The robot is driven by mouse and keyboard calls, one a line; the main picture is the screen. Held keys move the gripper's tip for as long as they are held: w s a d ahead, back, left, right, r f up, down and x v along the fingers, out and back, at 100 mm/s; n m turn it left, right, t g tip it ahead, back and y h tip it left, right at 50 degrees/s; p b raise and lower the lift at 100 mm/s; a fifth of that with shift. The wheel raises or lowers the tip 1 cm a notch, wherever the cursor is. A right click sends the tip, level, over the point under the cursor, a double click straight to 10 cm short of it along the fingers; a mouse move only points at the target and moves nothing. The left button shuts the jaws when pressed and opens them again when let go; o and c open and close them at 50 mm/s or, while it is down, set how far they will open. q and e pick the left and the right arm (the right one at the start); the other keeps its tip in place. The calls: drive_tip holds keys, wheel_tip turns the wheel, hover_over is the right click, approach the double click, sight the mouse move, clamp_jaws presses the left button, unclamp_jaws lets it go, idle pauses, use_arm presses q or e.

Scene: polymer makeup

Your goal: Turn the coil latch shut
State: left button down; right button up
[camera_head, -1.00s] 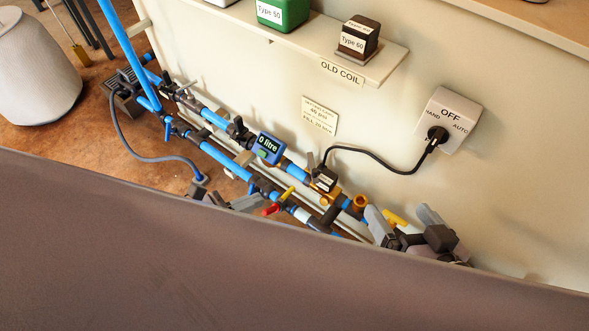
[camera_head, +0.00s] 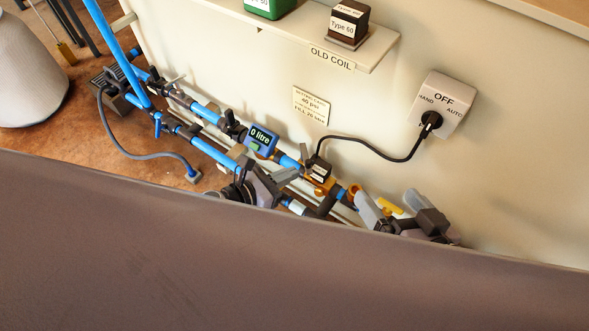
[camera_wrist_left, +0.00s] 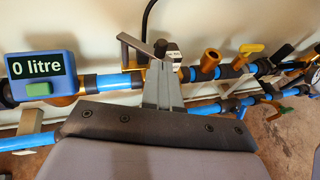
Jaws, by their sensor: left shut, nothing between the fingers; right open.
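The coil (camera_head: 319,171) is a small dark block with a white label, on a brass valve body in the pipe run. A black cable runs up from it. A short grey-brown lever, which looks like the latch (camera_wrist_left: 137,46), lies beside the coil (camera_wrist_left: 172,58) in the left wrist view. My left gripper (camera_head: 292,173) is shut and empty, its tips close to the coil's left side. In the left wrist view its fingers (camera_wrist_left: 158,72) overlap the lever and part of the coil; I cannot tell whether they touch. My right gripper (camera_head: 392,203) is open, further right along the pipes.
A blue meter reading 0 litre (camera_head: 261,140) sits left of the coil. A yellow handle (camera_head: 391,210) shows between the right gripper's fingers. The cable ends at a grey OFF switch box (camera_head: 442,104) on the wall. A shelf marked OLD COIL (camera_head: 385,55) is above.

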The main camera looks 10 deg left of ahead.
sight(308, 170)
use_arm(q)
drive_tip(key=shift+w+d, duration=0.7)
drive_tip(key=shift+w, duration=0.15)
drive_tip(key=shift+d, duration=0.25)
drive_tip(key=shift+w+d, duration=0.3)
drive_tip(key=shift+d, duration=0.75)
drive_tip(key=shift+w+d, duration=0.25)
drive_tip(key=shift+d, duration=0.8)
drive_tip(key=shift+a, duration=0.1)
drive_tip(key=shift+a+b, duration=0.35)
drive_tip(key=shift+a, duration=0.4)
